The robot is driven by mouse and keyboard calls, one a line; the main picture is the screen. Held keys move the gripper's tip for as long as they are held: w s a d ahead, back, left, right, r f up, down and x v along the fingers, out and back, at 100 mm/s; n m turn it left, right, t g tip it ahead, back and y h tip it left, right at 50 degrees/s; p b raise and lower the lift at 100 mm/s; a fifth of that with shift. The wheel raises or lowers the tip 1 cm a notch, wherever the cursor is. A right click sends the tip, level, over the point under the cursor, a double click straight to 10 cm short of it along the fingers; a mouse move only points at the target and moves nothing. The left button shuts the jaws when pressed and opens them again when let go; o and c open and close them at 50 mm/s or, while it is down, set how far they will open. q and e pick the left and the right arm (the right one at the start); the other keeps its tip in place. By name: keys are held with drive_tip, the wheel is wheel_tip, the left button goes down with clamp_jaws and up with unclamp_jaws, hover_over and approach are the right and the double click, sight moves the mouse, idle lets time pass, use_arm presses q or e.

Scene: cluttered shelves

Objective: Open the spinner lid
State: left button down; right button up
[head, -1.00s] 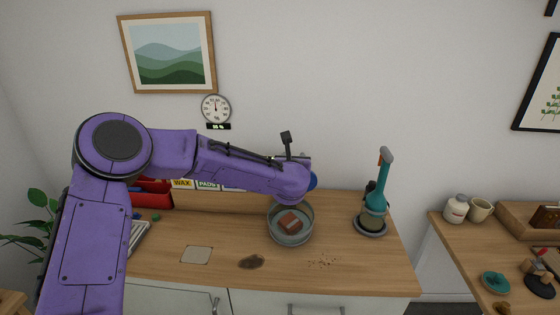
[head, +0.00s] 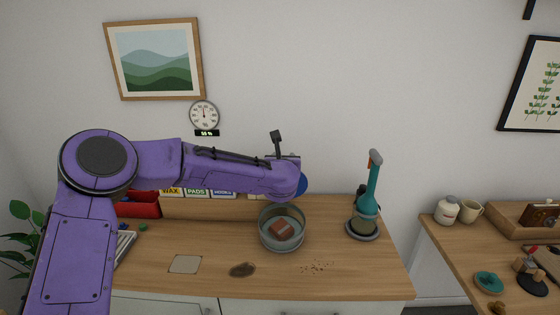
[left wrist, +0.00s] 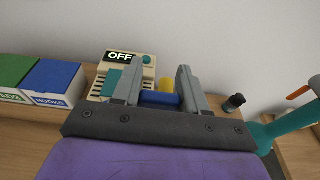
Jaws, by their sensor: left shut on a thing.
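My left gripper (left wrist: 155,84) is shut on a small blue piece (left wrist: 160,98), with a yellow part (left wrist: 166,86) right behind it. My right gripper is not in view.
Labelled boxes (head: 197,191) and a red bin (head: 145,204) line the wall at left. A dark stain (head: 242,270) and crumbs (head: 317,267) lie on the front counter.

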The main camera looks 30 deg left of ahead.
use_arm(q)
drive_tip(key=shift+r, duration=0.2)
idle(0.3)
drive_tip(key=c, duration=0.7)
unclamp_jaws()
drive_tip(key=shift+d+f, duration=0.1)
drive_tip(key=b+v, duration=0.4)
drive_tip(key=v, duration=0.6)
drive_tip(key=shift+s, duration=0.25)
